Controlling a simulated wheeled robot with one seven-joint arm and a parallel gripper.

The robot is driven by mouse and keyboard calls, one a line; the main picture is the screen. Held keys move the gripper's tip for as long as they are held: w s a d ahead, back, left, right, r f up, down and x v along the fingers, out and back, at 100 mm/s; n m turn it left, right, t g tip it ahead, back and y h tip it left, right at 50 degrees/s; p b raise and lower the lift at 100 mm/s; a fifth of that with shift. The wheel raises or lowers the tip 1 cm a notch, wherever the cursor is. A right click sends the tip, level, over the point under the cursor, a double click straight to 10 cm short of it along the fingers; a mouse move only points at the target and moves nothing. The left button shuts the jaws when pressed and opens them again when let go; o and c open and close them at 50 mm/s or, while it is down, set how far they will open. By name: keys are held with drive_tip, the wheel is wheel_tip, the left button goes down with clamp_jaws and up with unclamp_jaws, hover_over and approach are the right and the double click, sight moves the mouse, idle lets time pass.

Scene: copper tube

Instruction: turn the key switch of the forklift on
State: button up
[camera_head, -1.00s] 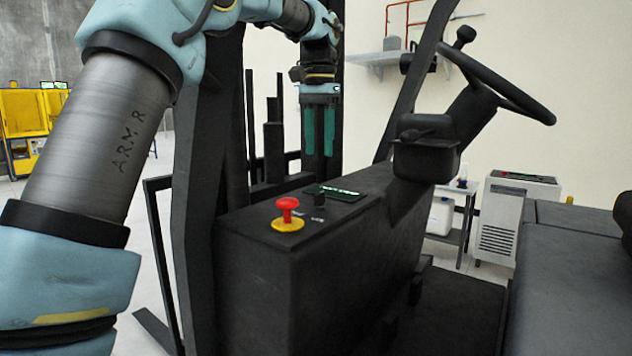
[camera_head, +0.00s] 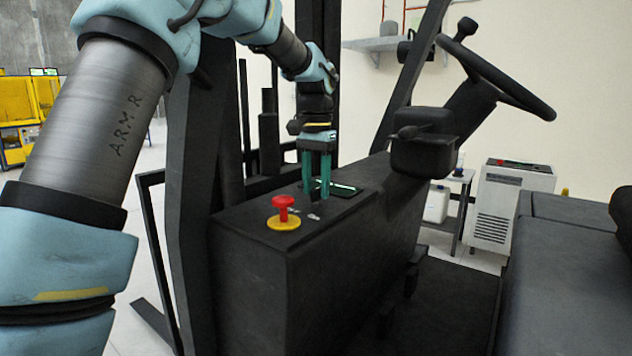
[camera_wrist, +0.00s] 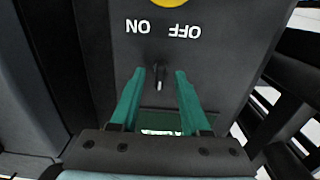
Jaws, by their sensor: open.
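The key switch (camera_wrist: 160,74) shows in the wrist view as a small dark knob with a light mark, on the forklift's black console (camera_head: 335,226). The labels ON and OFF are printed beside it and look upside down there. The knob lies between the tips of my gripper (camera_wrist: 164,72), whose two green fingers are open on either side of it. I cannot tell whether they touch it. In the head view my gripper (camera_head: 316,194) points straight down at the console top, and its fingers hide the key switch.
A red emergency button (camera_head: 283,207) on a yellow base stands on the console, nearer than my gripper. A small display (camera_head: 343,188) lies close behind the fingers. The steering wheel (camera_head: 500,75) and a dark lever box (camera_head: 424,150) are to the right.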

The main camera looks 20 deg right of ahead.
drive_tip(key=shift+c, duration=0.3)
clamp_jaws()
idle(0.3)
